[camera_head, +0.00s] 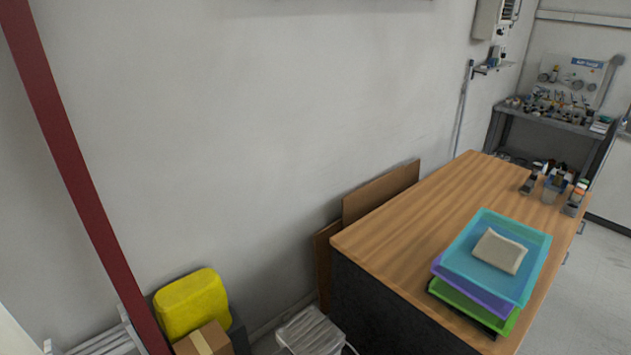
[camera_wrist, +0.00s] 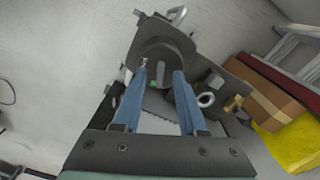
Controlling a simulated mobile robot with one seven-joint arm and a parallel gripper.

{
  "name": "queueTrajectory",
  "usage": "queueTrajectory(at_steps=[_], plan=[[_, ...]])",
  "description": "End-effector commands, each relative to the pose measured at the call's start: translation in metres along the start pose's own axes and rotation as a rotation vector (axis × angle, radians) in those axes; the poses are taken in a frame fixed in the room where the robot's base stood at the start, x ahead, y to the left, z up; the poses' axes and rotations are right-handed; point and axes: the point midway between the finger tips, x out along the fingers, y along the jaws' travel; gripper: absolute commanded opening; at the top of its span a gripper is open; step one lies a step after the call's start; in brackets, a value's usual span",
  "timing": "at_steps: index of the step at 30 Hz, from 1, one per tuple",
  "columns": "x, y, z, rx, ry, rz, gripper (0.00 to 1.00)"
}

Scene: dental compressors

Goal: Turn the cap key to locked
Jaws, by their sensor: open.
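In the wrist view a dark grey unit with a rounded cap (camera_wrist: 165,50) lies ahead of my gripper (camera_wrist: 161,76). My gripper has two blue fingers, spread apart, with no object clearly held. A small grey upright tab (camera_wrist: 161,72), perhaps the cap key, shows between the fingertips. A green spot (camera_wrist: 154,84) sits just below it. I cannot tell whether the fingers touch the tab or which way it is turned. The head view shows neither the cap nor my gripper.
In the wrist view a metal ring (camera_wrist: 206,100) and a brass fitting (camera_wrist: 233,103) stand right of the fingers; a metal loop (camera_wrist: 177,14) tops the unit. In the head view a wooden table (camera_head: 400,235) bears stacked trays (camera_head: 535,262); a yellow object (camera_head: 190,302) and cardboard box (camera_head: 204,341) sit lower left.

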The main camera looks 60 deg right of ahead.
Motion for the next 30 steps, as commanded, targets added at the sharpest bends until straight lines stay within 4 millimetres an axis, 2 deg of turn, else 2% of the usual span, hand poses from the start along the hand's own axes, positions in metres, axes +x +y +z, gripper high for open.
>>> queueTrajectory(at_steps=[5,21,25,30], plan=[[-0.020,-0.001,0.000,-0.001,0.003,-0.003,0.41],[-0.109,-0.001,0.000,-0.001,0.003,-0.003,0.41],[-0.121,0.000,0.000,0.000,0.001,-0.001,0.41],[-0.126,0.000,0.000,0.000,0.000,0.000,0.41]])
